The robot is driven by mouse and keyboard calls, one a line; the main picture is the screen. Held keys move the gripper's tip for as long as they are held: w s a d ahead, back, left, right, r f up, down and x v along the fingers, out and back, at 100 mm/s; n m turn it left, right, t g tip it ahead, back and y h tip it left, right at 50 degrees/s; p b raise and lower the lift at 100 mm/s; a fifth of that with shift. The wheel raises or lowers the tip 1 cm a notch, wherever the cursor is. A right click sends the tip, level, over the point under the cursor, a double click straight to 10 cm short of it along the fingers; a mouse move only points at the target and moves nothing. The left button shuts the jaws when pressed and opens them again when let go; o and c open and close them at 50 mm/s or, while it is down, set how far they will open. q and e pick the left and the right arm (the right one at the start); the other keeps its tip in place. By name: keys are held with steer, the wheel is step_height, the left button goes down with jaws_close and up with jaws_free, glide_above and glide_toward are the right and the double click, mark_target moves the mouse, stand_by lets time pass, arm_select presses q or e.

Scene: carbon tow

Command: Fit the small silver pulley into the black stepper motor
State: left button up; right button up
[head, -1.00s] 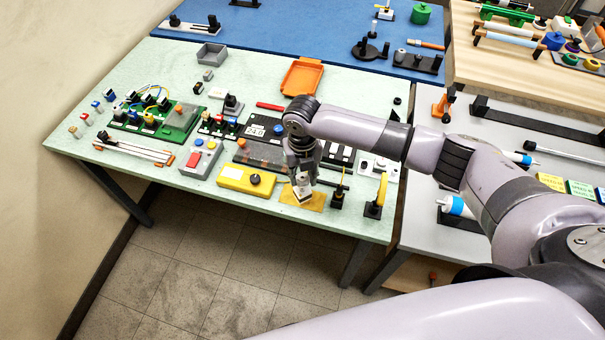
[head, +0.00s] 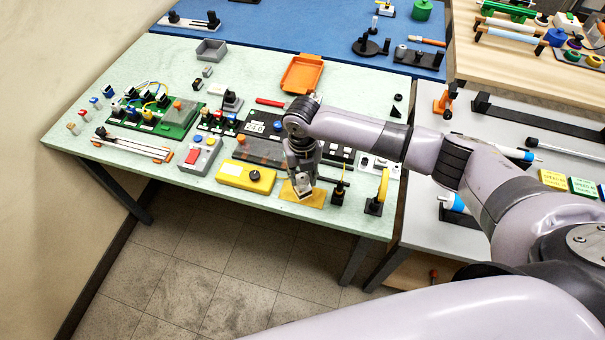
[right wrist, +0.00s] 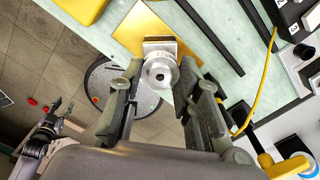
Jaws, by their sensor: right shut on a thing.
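My right gripper (head: 302,182) points down over a yellow pad (head: 318,200) at the table's front edge. In the right wrist view its two fingers (right wrist: 160,90) are shut on the silver pulley (right wrist: 160,72), a round piece with a hole in its face. A squarish grey part shows at the pulley's far side, over the yellow pad; I cannot tell whether they touch. I cannot make out the black stepper motor for certain. A dark block with a grey part (head: 231,101) near the table's middle may be it.
An orange tray (head: 303,73) lies farther back.

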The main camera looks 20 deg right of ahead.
mark_target(302, 181)
steer(key=shift+f+b, duration=0.35)
steer(key=shift+f, duration=0.35)
steer(key=o, duration=1.2)
steer(key=shift+r, duration=0.1)
step_height(302, 181, up, 12)
steer(key=shift+f, duration=0.1)
